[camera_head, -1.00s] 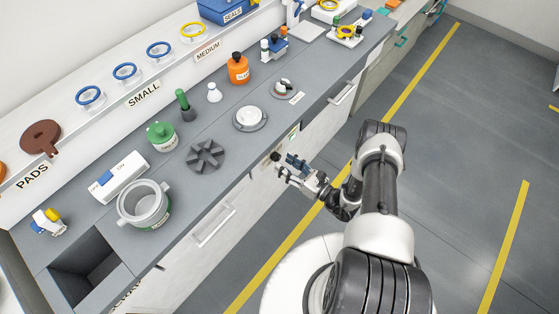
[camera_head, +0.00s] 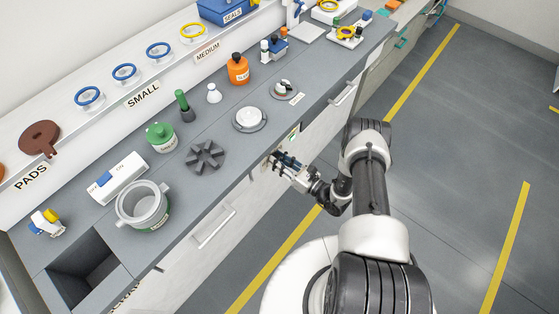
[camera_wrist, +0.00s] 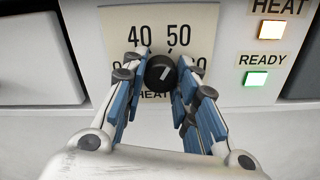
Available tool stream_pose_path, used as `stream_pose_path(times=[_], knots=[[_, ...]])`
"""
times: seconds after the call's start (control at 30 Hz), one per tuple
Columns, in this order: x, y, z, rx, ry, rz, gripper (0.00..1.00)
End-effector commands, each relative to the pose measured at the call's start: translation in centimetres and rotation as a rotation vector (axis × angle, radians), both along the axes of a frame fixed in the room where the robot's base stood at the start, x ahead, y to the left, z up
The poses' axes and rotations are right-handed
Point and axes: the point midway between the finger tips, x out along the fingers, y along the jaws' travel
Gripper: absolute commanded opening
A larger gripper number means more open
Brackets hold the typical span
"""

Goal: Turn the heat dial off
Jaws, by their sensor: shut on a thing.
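The heat dial (camera_wrist: 161,72) is a round black knob with a white pointer line on the white front panel of the bench. The white line points up and slightly right. My gripper (camera_wrist: 160,88) has its blue-padded fingers on both sides of the dial, closed on it. In the head view my gripper (camera_head: 277,160) reaches the bench front, where the dial is hidden.
An amber HEAT lamp (camera_wrist: 270,30) and a green READY lamp (camera_wrist: 256,78) are lit right of the dial. Drawer fronts flank the panel. On the bench above stand a white round plate (camera_head: 249,118) and a dark star-shaped holder (camera_head: 206,156). The floor behind my arm is clear.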

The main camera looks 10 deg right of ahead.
Motion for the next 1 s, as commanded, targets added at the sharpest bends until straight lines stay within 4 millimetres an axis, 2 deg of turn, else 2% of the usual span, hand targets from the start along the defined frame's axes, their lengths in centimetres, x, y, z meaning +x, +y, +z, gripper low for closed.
stream_pose_path(times=[0.27, 0.67, 1.0], knots=[[-0.05, 0.03, -0.02, 0.001, 0.000, 0.001, 0.03], [-0.03, 0.02, -0.08, -0.063, -0.045, 0.001, 0.03], [0.00, -0.02, -0.17, -0.278, -0.201, 0.002, 0.03]])
